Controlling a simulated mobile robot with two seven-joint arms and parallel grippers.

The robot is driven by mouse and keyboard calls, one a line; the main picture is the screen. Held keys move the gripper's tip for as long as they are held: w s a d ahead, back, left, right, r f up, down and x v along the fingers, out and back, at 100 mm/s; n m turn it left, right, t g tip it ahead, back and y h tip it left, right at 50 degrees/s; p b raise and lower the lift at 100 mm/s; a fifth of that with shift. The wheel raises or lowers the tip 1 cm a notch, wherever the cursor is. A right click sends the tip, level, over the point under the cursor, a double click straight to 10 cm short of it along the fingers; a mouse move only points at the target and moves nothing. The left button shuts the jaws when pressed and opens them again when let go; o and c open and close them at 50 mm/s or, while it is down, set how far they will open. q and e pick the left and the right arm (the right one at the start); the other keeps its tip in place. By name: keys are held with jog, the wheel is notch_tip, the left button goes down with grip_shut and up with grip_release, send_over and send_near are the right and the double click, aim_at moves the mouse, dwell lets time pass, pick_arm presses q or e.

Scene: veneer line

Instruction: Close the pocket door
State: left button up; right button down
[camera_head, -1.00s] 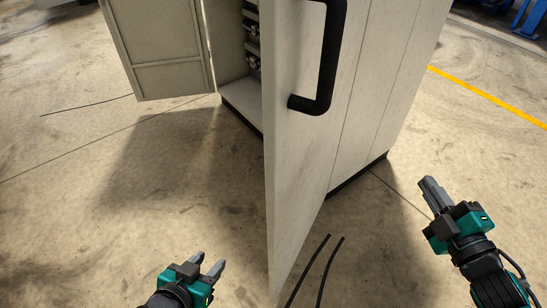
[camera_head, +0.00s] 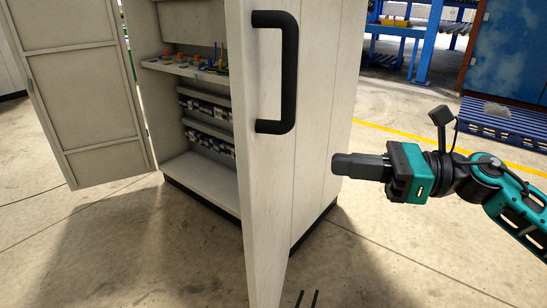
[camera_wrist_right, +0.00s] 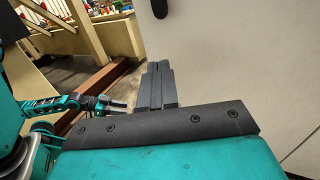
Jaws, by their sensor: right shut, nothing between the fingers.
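A tall pale cabinet stands open in the head view. Its near door (camera_head: 262,180), with a black bar handle (camera_head: 289,70), stands swung out toward me, seen nearly edge-on. A second panelled door (camera_head: 85,85) stands open at the left. My right gripper (camera_head: 335,164) is shut and empty, level, pointing left at the handle door's outer side, below and right of the handle; I cannot tell whether it touches. In the right wrist view its closed fingers (camera_wrist_right: 159,80) overlap the pale door face (camera_wrist_right: 240,55), with the handle's end (camera_wrist_right: 160,8) above. My left gripper (camera_wrist_right: 112,106) shows small there.
Inside the cabinet are a shelf with small coloured parts (camera_head: 195,66) and rows of electrical modules (camera_head: 208,135). A blue pallet (camera_head: 505,122) stands at the far right.

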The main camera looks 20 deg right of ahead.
aim_at(256, 155)
jog(key=p+x, duration=0.2)
jog(key=x, duration=0.9)
jog(key=shift+r+p, duration=0.1)
jog(key=shift+p, duration=0.2)
jog(key=shift+w+a, duration=0.1)
jog(key=shift+a, duration=0.15)
jog(key=shift+w+a, duration=0.1)
